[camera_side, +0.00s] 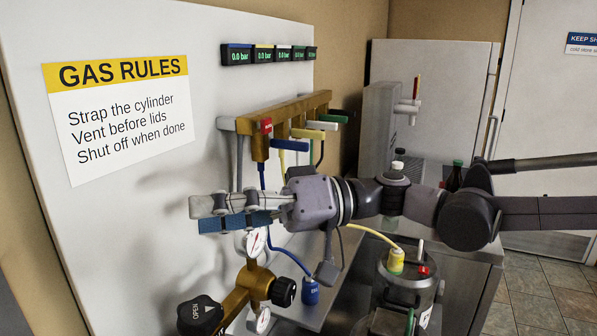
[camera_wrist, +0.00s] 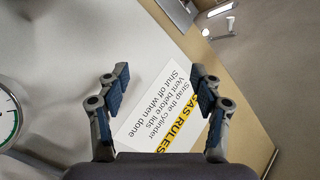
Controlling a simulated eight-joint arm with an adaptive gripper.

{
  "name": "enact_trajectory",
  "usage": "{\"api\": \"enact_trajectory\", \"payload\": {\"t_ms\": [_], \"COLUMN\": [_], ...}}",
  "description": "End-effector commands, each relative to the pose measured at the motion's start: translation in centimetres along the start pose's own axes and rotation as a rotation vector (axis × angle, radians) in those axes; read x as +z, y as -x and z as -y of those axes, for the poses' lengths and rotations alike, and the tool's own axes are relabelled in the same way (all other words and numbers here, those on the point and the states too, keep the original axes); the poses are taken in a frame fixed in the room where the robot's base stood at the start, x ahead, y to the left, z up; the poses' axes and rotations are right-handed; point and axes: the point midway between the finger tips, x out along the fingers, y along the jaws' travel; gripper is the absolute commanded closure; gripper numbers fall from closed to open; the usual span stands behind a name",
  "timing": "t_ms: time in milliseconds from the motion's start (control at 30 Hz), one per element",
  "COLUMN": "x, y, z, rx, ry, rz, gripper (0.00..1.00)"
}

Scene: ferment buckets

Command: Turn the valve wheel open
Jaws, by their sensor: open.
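A black valve wheel (camera_side: 200,316) marked "OPEN" sits at the lower left in the side view, on a brass regulator body (camera_side: 238,298). A second black knob (camera_side: 284,292) is on the regulator's right. My gripper (camera_side: 205,214) is above the wheel and apart from it, pointing left toward the white wall panel. In the wrist view my gripper (camera_wrist: 159,74) has its two blue-padded fingers spread with nothing between them. The wheel is not seen in the wrist view. A gauge (camera_wrist: 8,122) shows at that view's left edge.
A brass manifold (camera_side: 290,110) with coloured levers is on the panel behind my gripper. Small gauges (camera_side: 256,242) and a blue hose (camera_side: 288,254) lie just below it. A metal vessel (camera_side: 405,285) stands at the right. The "GAS RULES" sign (camera_side: 120,115) is flat on the panel.

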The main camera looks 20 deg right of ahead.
Motion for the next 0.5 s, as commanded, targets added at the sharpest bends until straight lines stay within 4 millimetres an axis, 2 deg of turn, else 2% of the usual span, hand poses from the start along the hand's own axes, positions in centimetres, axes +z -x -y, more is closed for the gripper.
{"api": "enact_trajectory", "payload": {"t_ms": [200, 467, 500], "x": [0.2, 0.4, 1.1], "y": [1.5, 2.8, 2.8], "z": [-0.1, -0.1, -0.9], "rx": [0.041, 0.086, 0.087], "ry": [0.408, 0.778, 0.793], "rz": [-0.026, -0.035, -0.033], "gripper": [0.34, 0.34, 0.34]}}
